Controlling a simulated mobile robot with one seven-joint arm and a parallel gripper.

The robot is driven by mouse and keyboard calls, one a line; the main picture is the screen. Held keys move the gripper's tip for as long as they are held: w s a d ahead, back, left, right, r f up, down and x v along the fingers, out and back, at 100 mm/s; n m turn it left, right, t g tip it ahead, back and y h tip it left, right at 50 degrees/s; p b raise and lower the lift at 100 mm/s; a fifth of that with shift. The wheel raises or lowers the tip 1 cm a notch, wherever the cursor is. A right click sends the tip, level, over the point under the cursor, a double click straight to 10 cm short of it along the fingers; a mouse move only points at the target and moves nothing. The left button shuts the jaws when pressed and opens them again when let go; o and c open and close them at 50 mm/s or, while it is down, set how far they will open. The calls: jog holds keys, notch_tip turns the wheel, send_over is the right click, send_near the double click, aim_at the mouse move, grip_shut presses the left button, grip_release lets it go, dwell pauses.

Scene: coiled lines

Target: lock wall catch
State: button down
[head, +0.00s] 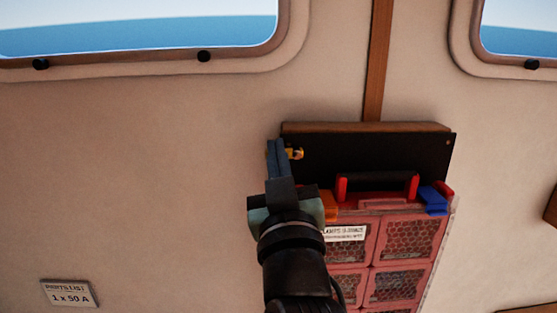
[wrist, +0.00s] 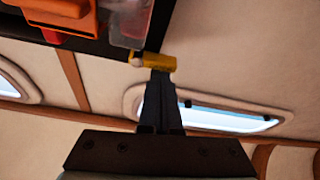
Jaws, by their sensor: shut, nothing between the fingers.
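A small yellow catch (head: 295,153) sits at the upper left of a black wall board (head: 365,155). It also shows in the wrist view as a yellow bar with a pale round end (wrist: 158,62). My gripper (head: 277,150) is shut and empty, its fingers pointing up just left of the catch. In the wrist view the closed fingertips (wrist: 159,76) are at the catch and overlap it; I cannot tell whether they touch. My wrist hides part of the case's left side.
A red case (head: 372,228) with mesh windows, a dark handle (head: 377,184), an orange latch (head: 327,206) and a blue latch (head: 434,200) hangs against the board. A wooden strip (head: 377,60) runs above. Bare wall (head: 150,160) lies to the left, with a small label plate (head: 69,294).

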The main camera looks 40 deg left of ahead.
jog(key=f+n+g+b, duration=0.1)
jog(key=n+g+b, duration=0.1)
jog(key=n+b, duration=0.3)
jog(key=f+n+g+b, duration=0.1)
jog(key=n+g+b, duration=0.1)
jog(key=n+b, duration=0.3)
jog(key=d+f+n+g+y+b, duration=0.1)
jog(key=n+g+b, duration=0.1)
jog(key=n+b, duration=0.4)
jog(key=shift+w+f+n, duration=0.2)
jog(key=shift+w+n, duration=0.2)
jog(key=shift+n, duration=0.2)
jog(key=s+d+b, duration=0.2)
jog(key=s+d, duration=0.3)
jog(key=s, duration=0.3)
jog(key=shift+d, duration=0.15)
jog(key=shift+w+r, duration=0.1)
